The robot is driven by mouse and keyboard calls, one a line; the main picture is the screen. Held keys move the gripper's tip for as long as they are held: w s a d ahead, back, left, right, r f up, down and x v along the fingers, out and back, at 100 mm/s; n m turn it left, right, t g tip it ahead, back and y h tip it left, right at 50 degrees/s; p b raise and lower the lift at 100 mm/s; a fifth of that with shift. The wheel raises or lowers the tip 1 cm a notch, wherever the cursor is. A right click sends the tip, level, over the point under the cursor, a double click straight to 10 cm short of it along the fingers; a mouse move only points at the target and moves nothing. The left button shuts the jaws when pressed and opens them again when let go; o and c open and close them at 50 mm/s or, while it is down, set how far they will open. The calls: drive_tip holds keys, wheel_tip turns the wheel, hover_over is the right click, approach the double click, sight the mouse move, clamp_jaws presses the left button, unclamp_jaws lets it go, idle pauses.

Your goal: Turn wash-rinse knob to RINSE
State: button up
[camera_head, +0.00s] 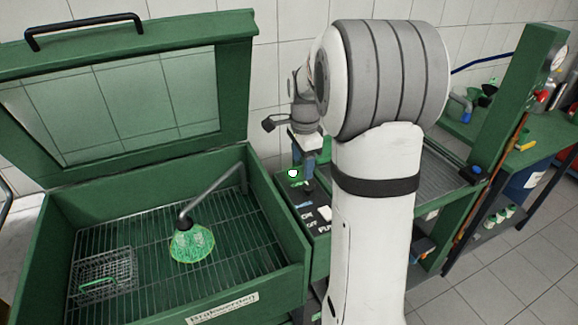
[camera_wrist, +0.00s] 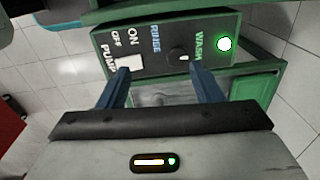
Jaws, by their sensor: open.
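The wash-rinse knob (camera_wrist: 179,57) is a small black knob with a white mark, on the dark control panel (camera_wrist: 220,67) between the RINSE and WASH labels. The mark sits on the side nearer WASH; its exact pointing is too small to tell. My gripper (camera_wrist: 160,69) is open, with its blue fingertips apart. In the wrist view the knob lies between them, closer to the right finger, and no contact shows. In the head view my gripper (camera_head: 304,166) is over the panel by the washer, and I cannot make out the knob there.
A white pump switch (camera_wrist: 130,64) with ON/OFF labels is near the left finger. A lit green lamp (camera_wrist: 224,44) is right of WASH. The green washer basin (camera_head: 275,262), lid open, stands left of my arm, with a wire basket (camera_head: 104,272) inside. A green bench stands right.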

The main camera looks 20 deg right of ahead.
sight(309, 186)
drive_tip(key=w+d+f+m, duration=0.3)
drive_tip(key=d+f+m, duration=0.1)
drive_tip(key=shift+w+f+g, duration=0.3)
drive_tip(key=shift+w+f, duration=0.05)
drive_tip(key=shift+w, duration=0.05)
wheel_tip(309, 186, down, 8)
drive_tip(key=shift+r+p, duration=0.2)
drive_tip(key=shift+p, duration=0.4)
drive_tip(key=shift+c, duration=0.4)
